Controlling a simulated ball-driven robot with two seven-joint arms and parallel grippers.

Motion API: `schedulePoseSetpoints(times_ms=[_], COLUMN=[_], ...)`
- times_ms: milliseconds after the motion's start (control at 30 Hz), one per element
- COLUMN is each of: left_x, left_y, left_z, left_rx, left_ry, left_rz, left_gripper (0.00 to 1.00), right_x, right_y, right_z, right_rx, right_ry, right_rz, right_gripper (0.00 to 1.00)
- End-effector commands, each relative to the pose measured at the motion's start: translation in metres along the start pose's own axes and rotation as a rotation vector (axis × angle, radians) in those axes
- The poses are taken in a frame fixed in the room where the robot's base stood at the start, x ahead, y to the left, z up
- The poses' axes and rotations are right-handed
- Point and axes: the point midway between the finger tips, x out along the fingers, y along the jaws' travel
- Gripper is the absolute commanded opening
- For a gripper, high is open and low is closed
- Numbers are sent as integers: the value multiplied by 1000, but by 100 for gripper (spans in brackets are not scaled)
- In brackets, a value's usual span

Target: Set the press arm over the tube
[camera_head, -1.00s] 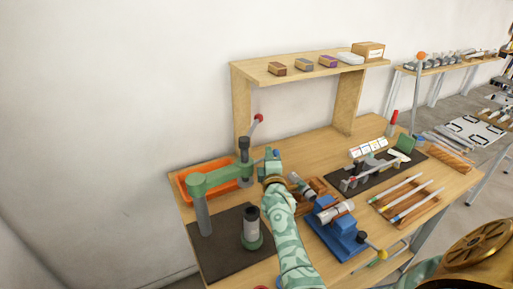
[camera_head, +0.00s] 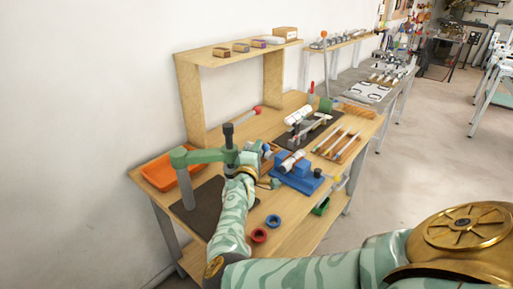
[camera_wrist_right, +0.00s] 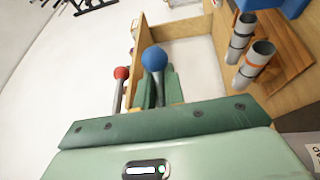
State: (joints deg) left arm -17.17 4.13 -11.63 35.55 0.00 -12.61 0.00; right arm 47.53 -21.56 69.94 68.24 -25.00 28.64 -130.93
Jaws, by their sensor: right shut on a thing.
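The press stands on the dark mat (camera_head: 207,204), with a grey post (camera_head: 187,188) and a green press arm (camera_head: 205,155) reaching right to a black-topped spindle (camera_head: 229,133). The tube is hidden behind my right arm, so I cannot tell whether the press arm lies over it. My right gripper (camera_head: 262,150) is just right of the spindle. In the wrist view, its green fingers (camera_wrist_right: 158,88) are shut on a handle with a blue ball knob (camera_wrist_right: 154,58), which stands above the fingertips. My left gripper is not in view.
An orange tray (camera_head: 158,174) lies behind the press. A red-knobbed lever (camera_head: 257,109) stands further back. A raised shelf (camera_head: 235,50) spans the rear edge.

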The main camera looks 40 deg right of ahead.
Motion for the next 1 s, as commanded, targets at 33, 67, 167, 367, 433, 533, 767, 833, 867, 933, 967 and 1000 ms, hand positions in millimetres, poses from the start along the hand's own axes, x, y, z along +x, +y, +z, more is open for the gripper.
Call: schedulePoseSetpoints(times_ms=[33,67,167,367,433,533,767,833,867,933,967,1000], left_x=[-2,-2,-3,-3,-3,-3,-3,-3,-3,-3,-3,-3], left_y=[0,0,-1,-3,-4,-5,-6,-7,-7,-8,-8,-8], left_z=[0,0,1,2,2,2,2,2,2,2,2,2], left_rx=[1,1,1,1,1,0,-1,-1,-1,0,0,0], left_ry=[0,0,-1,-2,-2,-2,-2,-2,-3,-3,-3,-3], left_rz=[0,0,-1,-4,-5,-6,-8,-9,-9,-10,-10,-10], left_gripper=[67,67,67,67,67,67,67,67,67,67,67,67], right_x=[-2,-2,-4,-6,-6,-6,-6,-6,-6,-6,-5,-5], right_y=[1,1,1,0,-1,-1,-1,-1,0,0,0,0], right_z=[0,0,1,2,2,2,2,2,2,2,2,3], right_rx=[1,-1,-1,-5,-5,-5,-5,-5,-5,-5,-5,-5], right_ry=[-11,-17,-33,-42,-42,-42,-42,-42,-42,-42,-42,-42], right_rz=[-1,-1,0,-2,-2,-3,-3,-2,-1,-1,-1,-1], right_gripper=[0,0,0,0,0,0,33,33,33,33,33,33])
